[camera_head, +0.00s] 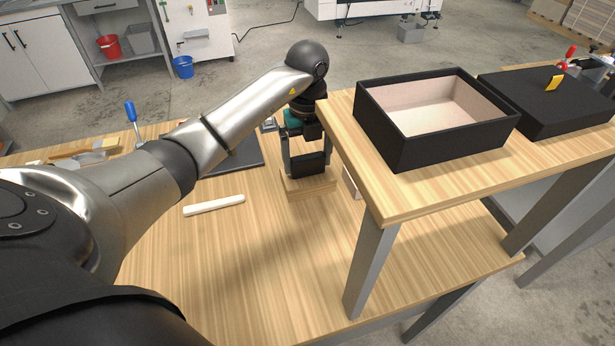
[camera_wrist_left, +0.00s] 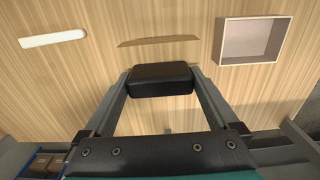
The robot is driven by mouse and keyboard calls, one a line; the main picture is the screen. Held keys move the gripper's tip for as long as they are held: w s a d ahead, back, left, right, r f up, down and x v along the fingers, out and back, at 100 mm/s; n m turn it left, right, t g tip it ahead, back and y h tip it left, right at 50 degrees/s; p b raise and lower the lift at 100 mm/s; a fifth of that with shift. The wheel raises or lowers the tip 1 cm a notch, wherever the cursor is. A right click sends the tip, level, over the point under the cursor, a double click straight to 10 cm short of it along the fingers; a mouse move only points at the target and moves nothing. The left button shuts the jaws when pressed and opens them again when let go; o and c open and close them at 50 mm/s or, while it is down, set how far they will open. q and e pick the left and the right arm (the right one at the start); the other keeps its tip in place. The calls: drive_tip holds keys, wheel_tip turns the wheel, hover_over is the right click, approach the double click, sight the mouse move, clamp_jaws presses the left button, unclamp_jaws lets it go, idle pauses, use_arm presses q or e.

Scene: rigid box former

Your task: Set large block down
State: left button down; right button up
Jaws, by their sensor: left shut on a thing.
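The large block (camera_head: 311,188) is pale wood with a black grip piece (camera_head: 309,164) on top, low over the lower table beside the raised shelf. My left gripper (camera_head: 306,160) is shut on the black piece, with one finger on each side. In the left wrist view the black piece (camera_wrist_left: 160,79) sits between the fingertips, and a brown side of the wooden block (camera_wrist_left: 158,42) shows beyond it. I cannot tell whether the block's underside touches the table (camera_head: 235,260). My right gripper is not in view.
A white bar (camera_head: 214,205) lies left of the block. A small open box (camera_wrist_left: 250,40) stands to its right, mostly hidden by the shelf (camera_head: 375,195) in the head view. A black open box (camera_head: 437,125) sits on the shelf. The table's front is clear.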

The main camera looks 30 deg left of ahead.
sight(308, 176)
use_arm(q)
drive_tip(key=shift+f, duration=2.6)
drive_tip(key=shift+f+b, duration=0.15)
drive_tip(key=shift+b, duration=0.2)
unclamp_jaws()
wheel_tip(308, 176, up, 12)
drive_tip(key=shift+r+p, duration=0.15)
drive_tip(key=shift+p, duration=0.4)
